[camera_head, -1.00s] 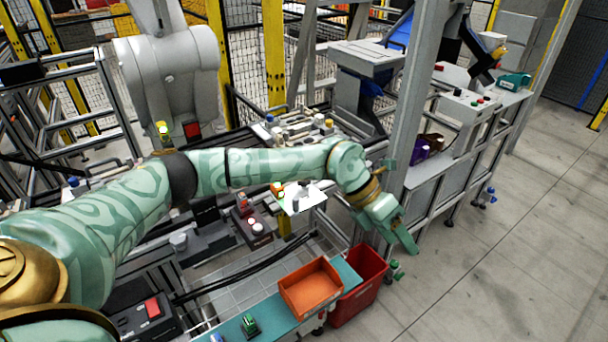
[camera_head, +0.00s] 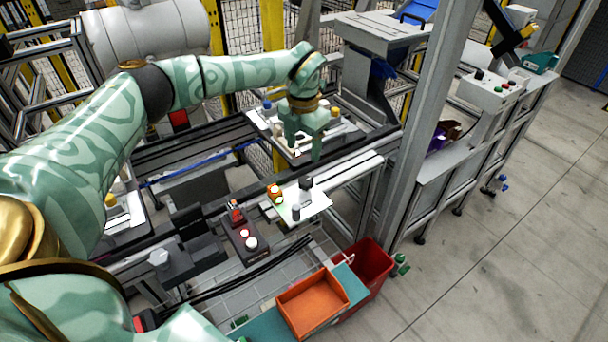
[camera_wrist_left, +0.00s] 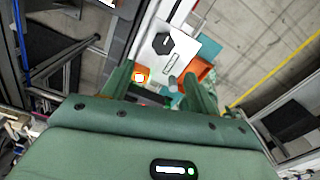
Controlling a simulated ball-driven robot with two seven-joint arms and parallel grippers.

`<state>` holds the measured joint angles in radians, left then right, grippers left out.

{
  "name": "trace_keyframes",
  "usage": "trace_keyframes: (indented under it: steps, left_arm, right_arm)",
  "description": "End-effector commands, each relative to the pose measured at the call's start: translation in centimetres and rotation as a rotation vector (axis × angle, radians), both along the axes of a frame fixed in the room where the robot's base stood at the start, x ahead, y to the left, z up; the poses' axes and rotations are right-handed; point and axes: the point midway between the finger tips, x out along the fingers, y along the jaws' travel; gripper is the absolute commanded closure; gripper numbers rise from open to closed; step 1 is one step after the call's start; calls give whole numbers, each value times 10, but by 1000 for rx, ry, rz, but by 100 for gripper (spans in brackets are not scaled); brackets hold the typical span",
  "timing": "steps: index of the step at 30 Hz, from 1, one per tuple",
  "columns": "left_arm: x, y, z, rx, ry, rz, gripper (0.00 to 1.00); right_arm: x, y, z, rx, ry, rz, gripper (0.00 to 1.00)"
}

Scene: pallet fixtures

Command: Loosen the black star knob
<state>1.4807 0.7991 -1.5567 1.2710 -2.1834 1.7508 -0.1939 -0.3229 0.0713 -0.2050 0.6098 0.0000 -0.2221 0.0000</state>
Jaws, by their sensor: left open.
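My left gripper (camera_head: 303,152) hangs fingers-down in front of a pallet fixture (camera_head: 262,118) carrying several small parts. Its two fingers stand apart with nothing between them; they also show in the left wrist view (camera_wrist_left: 160,82). A dark, many-sided knob-like piece (camera_head: 306,183) stands on a white plate (camera_head: 318,203), below the gripper in the head view. It shows as a black piece (camera_wrist_left: 163,43) beyond the fingertips in the left wrist view, apart from them. I cannot make out star lobes on it. My right gripper is out of view.
A grey post (camera_head: 412,130) rises right of the gripper. An orange bin (camera_head: 312,302) and a red bin (camera_head: 372,268) stand at the front. A dark button box (camera_head: 246,243) lies left of the plate. Open floor (camera_head: 490,270) is at the right.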

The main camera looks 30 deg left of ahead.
Motion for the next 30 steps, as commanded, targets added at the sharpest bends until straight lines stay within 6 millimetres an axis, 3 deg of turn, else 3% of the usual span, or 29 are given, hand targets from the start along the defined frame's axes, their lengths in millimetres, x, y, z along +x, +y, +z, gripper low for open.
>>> trace_keyframes:
  steps: [1, 6, 12, 16, 25, 26, 30]
  left_arm:
    - [0, -1, -18, 0, 5, -1, 41]
    - [0, -1, -60, -1, 2, -1, 41]
    - [0, -1, -92, -1, 1, -1, 41]
    - [1, -2, -101, -2, -1, -1, 41]
    - [1, -2, -103, -1, -2, -1, 41]
    - [1, -2, -103, -1, -2, -1, 47]
    - [1, -2, -103, -1, -2, -1, 86]
  right_arm:
    - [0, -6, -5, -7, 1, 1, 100]
    - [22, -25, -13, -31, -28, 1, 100]
    - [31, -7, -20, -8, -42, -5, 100]
    - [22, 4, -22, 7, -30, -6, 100]
    - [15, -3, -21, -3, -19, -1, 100]
    - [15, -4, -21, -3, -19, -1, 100]
    - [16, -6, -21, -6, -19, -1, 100]
